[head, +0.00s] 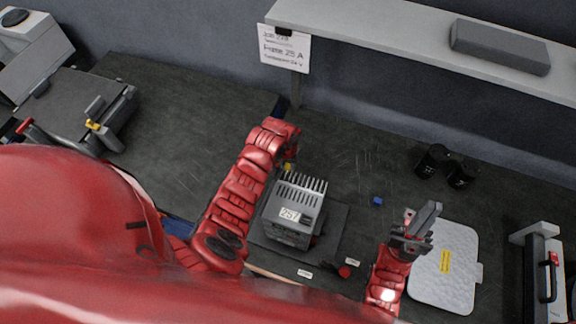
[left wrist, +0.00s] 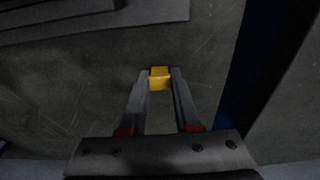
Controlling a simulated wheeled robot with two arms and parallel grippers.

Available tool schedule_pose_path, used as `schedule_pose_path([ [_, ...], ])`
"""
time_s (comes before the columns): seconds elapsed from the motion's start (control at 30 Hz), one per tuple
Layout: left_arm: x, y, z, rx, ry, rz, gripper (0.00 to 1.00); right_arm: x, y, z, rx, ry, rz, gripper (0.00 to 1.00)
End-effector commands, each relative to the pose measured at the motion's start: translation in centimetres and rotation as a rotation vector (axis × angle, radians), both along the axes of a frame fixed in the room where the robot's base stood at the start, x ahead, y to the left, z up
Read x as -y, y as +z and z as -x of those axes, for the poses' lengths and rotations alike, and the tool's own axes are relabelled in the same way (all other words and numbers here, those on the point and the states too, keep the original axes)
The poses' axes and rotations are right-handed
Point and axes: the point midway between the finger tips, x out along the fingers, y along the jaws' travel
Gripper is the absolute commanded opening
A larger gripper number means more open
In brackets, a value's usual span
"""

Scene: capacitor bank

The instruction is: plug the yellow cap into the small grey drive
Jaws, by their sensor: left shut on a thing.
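The yellow cap (left wrist: 160,78) is a small block between the fingertips of my left gripper (left wrist: 159,82) in the left wrist view. It also shows as a yellow spot (head: 287,167) in the head view, beside the back of the grey drive. My left gripper is shut on it; in the head view its fingers are mostly hidden behind my wrist. The small grey finned drive (head: 297,205), labelled 257, stands on a dark mat. Its socket cannot be made out. My right gripper (head: 420,220) is right of the drive, holding nothing visible; its finger gap is unclear.
A small blue block (head: 377,201) lies right of the drive. Two black cylinders (head: 447,166) stand at the back right. A grey shelf (head: 420,42) overhangs the back. Bench left of my arm is mostly clear.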

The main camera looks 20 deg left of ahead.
Motion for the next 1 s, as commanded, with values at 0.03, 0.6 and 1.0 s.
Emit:
schedule_pose_path([
  [0.03,0.0,0.1,0.0,0.001,0.0,0.0,0.0,0.0,-0.1,0.0,0.0,0.0,0.0,0.0],
  [0.6,0.0,6.6,-0.2,0.006,0.001,0.002,0.0,0.0,-2.4,0.0,0.0,0.0,0.0,0.0],
  [1.0,0.0,10.1,0.0,0.0,-0.001,0.0,0.0,0.0,-1.2,0.0,0.0,0.0,0.0,0.0],
])
